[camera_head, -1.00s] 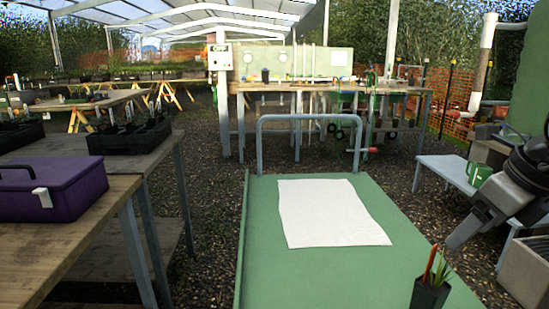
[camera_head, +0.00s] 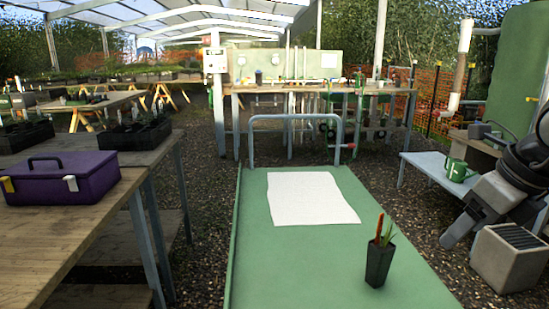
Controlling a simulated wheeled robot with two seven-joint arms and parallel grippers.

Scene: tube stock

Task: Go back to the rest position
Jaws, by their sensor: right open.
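My right gripper (camera_head: 459,228) shows at the right side, at the end of my arm, which comes in from the right edge. It hangs to the right of the green cart's bed, apart from everything, and holds nothing that I can see. A black pot (camera_head: 379,262) with green leaves and a red-brown upright piece stands upright on the green cart (camera_head: 300,270), near its right edge. The gripper is to the right of the pot and clear of it. My left gripper is not in view.
A white sheet (camera_head: 312,198) lies on the cart behind the pot. A purple toolbox (camera_head: 65,182) sits on the wooden table at left. A green watering can (camera_head: 457,170) stands on a pale bench (camera_head: 428,165) at right. A grey crate (camera_head: 508,262) is beneath my right arm.

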